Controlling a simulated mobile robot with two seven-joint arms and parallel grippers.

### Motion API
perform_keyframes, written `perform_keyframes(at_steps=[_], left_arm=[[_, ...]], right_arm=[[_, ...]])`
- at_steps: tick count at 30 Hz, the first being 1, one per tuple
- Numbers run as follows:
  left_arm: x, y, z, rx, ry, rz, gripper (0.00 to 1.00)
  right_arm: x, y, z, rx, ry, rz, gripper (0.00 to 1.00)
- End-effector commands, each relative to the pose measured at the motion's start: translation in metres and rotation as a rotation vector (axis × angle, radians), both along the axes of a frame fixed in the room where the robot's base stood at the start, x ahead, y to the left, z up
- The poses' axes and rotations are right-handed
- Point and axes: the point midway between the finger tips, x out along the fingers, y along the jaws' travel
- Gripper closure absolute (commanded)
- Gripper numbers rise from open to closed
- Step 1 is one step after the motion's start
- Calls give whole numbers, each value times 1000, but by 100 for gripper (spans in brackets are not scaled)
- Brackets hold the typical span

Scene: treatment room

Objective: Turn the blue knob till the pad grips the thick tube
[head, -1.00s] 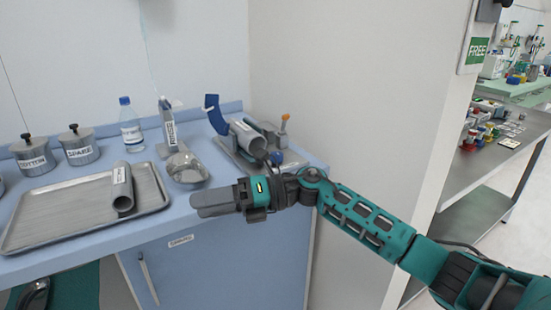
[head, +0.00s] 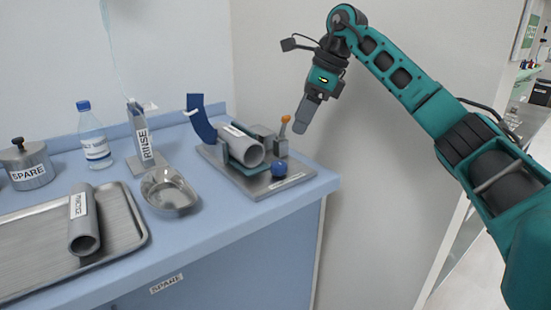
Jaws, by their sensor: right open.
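The blue knob (head: 278,168) is a round ball at the front of a grey clamp base (head: 258,186) on the blue counter. Behind it the thick grey tube (head: 247,150) lies in a teal cradle (head: 236,144). A curved blue strap or pad (head: 200,119) stands up at the left of the cradle, apart from the tube's top. My right gripper (head: 303,127) hangs above and to the right of the clamp, fingers pointing down, empty and clear of the knob. The fingers overlap in this view. My left gripper is out of view.
An orange-tipped lever (head: 285,121) stands at the clamp's right, close to my right fingers. A wall stands behind.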

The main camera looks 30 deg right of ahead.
Motion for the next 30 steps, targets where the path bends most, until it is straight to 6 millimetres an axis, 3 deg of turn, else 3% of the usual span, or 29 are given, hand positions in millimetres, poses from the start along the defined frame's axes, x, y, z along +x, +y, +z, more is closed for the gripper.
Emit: perform_keyframes(at_steps=[9, 15, 21, 30], left_arm=[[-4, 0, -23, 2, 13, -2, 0], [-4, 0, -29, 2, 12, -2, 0], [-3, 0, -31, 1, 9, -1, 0], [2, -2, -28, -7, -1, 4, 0]], right_arm=[[15, 20, -63, 1, 3, 2, 36], [24, 30, -94, 2, 1, 2, 36], [29, 35, -108, 3, -1, 2, 36], [29, 36, -110, 2, -1, 1, 36]])
